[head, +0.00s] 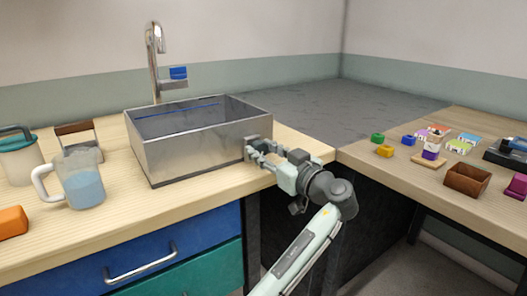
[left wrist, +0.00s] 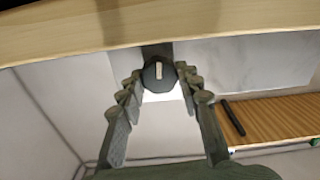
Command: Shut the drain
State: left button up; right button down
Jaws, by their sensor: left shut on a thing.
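The metal sink basin (head: 195,155) stands on the wooden counter, with a blue line on its inner back wall. Its floor and drain opening are hidden from the head view. A dark round knob (left wrist: 158,74) with a pale upright mark shows in the left wrist view. My left gripper (head: 258,152) is at the basin's right front corner in the head view. In the left wrist view its fingers (left wrist: 160,80) are shut on the knob, one on each side. My right gripper is in neither view.
A tap (head: 154,50) with a blue-topped part (head: 178,73) stands behind the basin. A jug of blue liquid (head: 84,188) and an orange block (head: 12,221) are left. Small blocks and a brown box (head: 466,180) lie on the right-hand counter.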

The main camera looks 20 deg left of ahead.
pick_arm(q)
jog(key=m, duration=0.3)
jog(key=m+p, duration=0.1)
jog(key=m, duration=0.2)
jog(key=shift+m, duration=0.9)
jog(key=shift+f+m+p, duration=0.1)
jog(key=shift+m+p, duration=0.25)
jog(key=shift+m, duration=0.55)
jog(key=m, duration=0.2)
jog(key=shift+d+m, duration=0.1)
jog(key=shift+m, duration=0.2)
jog(key=m, duration=0.4)
jog(key=shift+f, duration=0.1)
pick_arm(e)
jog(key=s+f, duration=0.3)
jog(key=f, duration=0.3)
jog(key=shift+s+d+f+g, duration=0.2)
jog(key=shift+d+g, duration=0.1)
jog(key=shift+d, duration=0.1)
pick_arm(q)
jog(key=shift+m, duration=0.4)
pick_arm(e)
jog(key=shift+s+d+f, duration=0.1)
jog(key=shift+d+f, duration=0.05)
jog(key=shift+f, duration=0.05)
pick_arm(q)
jog(key=o, duration=1)
jog(key=shift+o, duration=0.8)
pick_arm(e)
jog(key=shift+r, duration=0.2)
